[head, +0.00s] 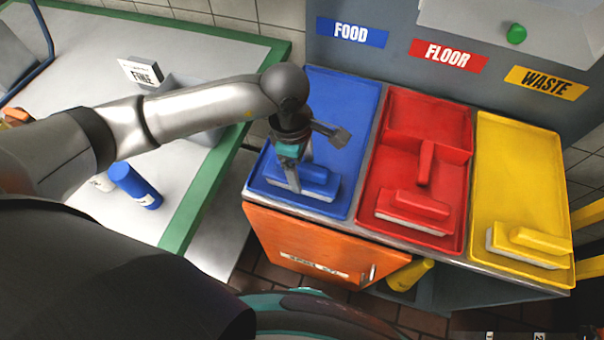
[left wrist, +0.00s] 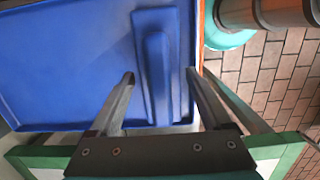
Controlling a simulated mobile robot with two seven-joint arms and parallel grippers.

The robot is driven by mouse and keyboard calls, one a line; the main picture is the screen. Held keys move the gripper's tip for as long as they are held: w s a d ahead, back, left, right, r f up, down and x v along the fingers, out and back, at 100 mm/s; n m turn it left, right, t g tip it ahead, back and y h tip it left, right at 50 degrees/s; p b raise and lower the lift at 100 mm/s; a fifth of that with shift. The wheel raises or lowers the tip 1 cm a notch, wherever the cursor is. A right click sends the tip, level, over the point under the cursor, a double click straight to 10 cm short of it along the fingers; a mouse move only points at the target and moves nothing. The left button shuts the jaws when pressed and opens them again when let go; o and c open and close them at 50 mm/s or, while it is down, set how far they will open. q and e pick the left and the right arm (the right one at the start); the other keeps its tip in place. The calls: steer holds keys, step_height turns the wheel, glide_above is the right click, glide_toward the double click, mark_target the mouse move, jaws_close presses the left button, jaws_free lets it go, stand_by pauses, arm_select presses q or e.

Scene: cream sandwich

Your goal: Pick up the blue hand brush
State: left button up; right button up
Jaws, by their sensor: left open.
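The blue hand brush (head: 320,181) lies in the front part of the blue tray (head: 345,110), under the FOOD label, with its pale bristle edge facing the front. My left gripper (head: 295,188) points down over the brush's left part and hides some of it. In the left wrist view the open fingers (left wrist: 160,76) stand on either side of the brush's raised handle (left wrist: 158,75), with visible gaps. I cannot tell how far above the tray the fingertips are. My right gripper is in neither view.
A red tray (head: 437,105) with red tools and a yellow tray (head: 515,150) with a yellow brush stand to the right. An orange cabinet door (head: 310,245) is below. A green-edged table (head: 190,205) with a blue bottle (head: 135,186) is at left.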

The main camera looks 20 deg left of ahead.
mark_target(304, 175)
arm_select(q)
steer(key=shift+d+f, duration=0.15)
steer(key=shift+f, duration=1.35)
steer(key=shift+c, duration=0.4)
steer(key=c, duration=1.2)
